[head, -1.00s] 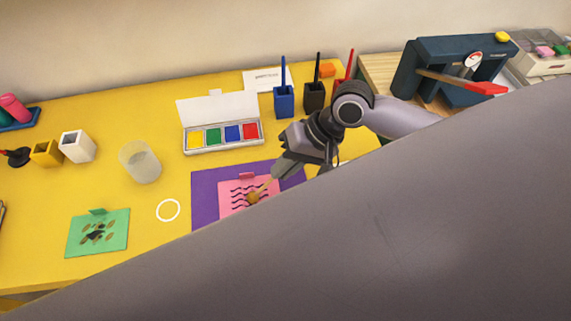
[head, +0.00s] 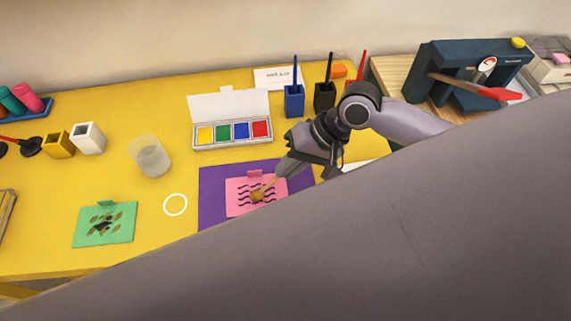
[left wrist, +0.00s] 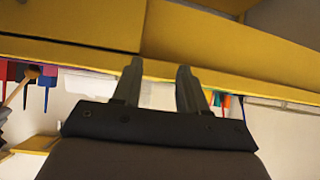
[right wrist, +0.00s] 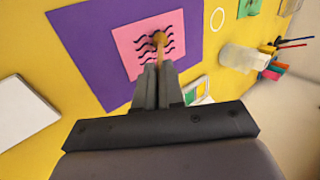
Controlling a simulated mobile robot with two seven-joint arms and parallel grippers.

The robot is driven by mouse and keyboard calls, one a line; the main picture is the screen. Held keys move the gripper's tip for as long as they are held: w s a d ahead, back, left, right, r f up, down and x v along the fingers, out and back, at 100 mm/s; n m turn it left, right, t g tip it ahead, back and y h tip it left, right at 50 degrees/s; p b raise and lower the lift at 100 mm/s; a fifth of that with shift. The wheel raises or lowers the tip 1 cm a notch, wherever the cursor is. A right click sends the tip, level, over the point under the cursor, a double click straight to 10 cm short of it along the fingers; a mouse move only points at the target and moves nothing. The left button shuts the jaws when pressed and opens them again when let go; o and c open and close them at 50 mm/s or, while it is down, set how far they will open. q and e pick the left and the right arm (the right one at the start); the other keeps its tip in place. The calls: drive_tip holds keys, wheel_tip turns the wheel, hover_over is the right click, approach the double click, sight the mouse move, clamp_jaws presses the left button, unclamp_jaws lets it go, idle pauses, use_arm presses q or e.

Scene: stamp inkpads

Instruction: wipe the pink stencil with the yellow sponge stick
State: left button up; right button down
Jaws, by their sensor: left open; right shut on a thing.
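The pink stencil (head: 243,206) with black wavy lines and a small tab lies on a purple mat (head: 212,188) on the yellow table; it also shows in the right wrist view (right wrist: 127,42). My right gripper (head: 283,176) is shut on the yellow sponge stick (head: 257,195), and its sponge end is over the stencil's middle. In the right wrist view the sponge end (right wrist: 159,38) covers part of the wavy lines; whether it touches cannot be told. My left gripper (left wrist: 157,75) is open and empty, outside the head view.
An open ink box (head: 230,141) with several colours stands behind the mat. A frosted cup (head: 150,155), a white ring (head: 175,204) and a green stencil (head: 90,228) are to the left. A blue holder (head: 294,100) and a black holder (head: 325,95) stand behind.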

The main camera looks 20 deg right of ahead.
drive_tip(key=shift+d, duration=0.15)
drive_tip(key=shift+s+d+r, duration=0.2)
drive_tip(key=shift+d+r, duration=0.15)
drive_tip(key=shift+d, duration=0.05)
idle(0.4)
drive_tip(key=shift+w+d+r, duration=0.1)
drive_tip(key=shift+w+d, duration=0.1)
drive_tip(key=shift+w, duration=0.5)
drive_tip(key=shift+w+d, duration=0.2)
drive_tip(key=shift+w, duration=0.45)
drive_tip(key=shift+f, duration=0.5)
drive_tip(key=shift+a, duration=0.15)
